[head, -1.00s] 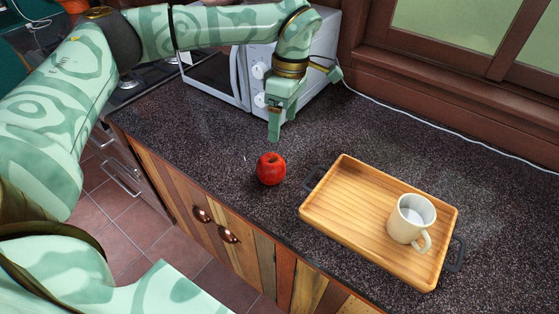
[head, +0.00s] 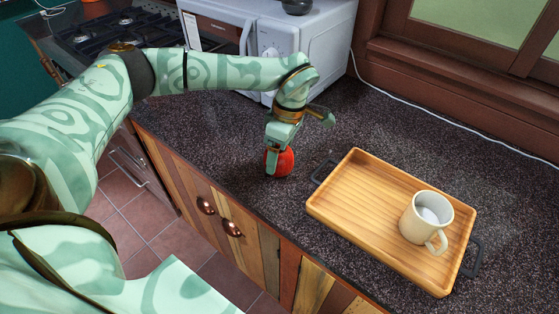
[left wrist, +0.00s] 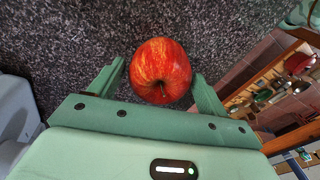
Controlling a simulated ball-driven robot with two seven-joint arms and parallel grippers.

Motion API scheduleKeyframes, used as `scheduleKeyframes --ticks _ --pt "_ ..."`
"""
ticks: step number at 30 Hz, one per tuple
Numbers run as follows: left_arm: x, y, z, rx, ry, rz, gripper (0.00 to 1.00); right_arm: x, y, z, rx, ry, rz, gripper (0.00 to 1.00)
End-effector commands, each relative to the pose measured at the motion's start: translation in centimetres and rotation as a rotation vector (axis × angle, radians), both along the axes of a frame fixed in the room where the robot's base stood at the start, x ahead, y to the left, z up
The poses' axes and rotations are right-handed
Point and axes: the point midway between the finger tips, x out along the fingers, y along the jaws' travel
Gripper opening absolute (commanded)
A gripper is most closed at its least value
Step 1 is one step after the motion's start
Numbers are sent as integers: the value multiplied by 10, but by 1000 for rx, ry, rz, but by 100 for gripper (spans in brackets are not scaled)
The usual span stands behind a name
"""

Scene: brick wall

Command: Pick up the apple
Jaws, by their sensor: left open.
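A red apple (head: 285,163) stands on the dark speckled counter, left of the wooden tray. My left gripper (head: 274,160) is right at the apple in the head view and hides part of its left side. In the left wrist view the apple (left wrist: 160,70) sits in front of and partly between the two spread fingers of the left gripper (left wrist: 160,80). The gripper is open, with a gap visible on either side of the apple. My right gripper is not in view.
A wooden tray (head: 345,208) with dark handles holds a cream mug (head: 418,222). A white microwave (head: 325,45) stands behind the gripper. A white cable (head: 440,130) runs along the wall. The counter's front edge is close to the apple.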

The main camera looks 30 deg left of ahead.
Motion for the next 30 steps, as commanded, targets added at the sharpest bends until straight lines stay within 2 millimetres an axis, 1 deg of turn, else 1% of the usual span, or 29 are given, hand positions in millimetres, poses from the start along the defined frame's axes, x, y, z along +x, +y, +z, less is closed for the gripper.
scheduleKeyframes --ticks 1,3,9,10,13,14,23,26,29,30 --pt "-2 1 -12 0 5 0 77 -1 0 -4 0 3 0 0" --pt "-3 2 -18 0 3 0 77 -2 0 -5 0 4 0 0" --pt "-3 2 -18 1 0 0 77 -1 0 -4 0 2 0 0" --pt "-3 2 -18 1 0 0 71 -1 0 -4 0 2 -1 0" --pt "-3 2 -18 1 1 0 44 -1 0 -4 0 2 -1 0" --pt "-3 2 -18 1 1 0 39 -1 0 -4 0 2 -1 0" --pt "-3 2 -16 0 0 0 39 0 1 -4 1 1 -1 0" --pt "-3 2 -9 0 -1 0 39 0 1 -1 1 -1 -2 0" --pt "-3 2 5 0 -3 1 39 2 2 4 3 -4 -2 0" --pt "-2 2 13 0 -5 1 39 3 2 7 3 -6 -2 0"
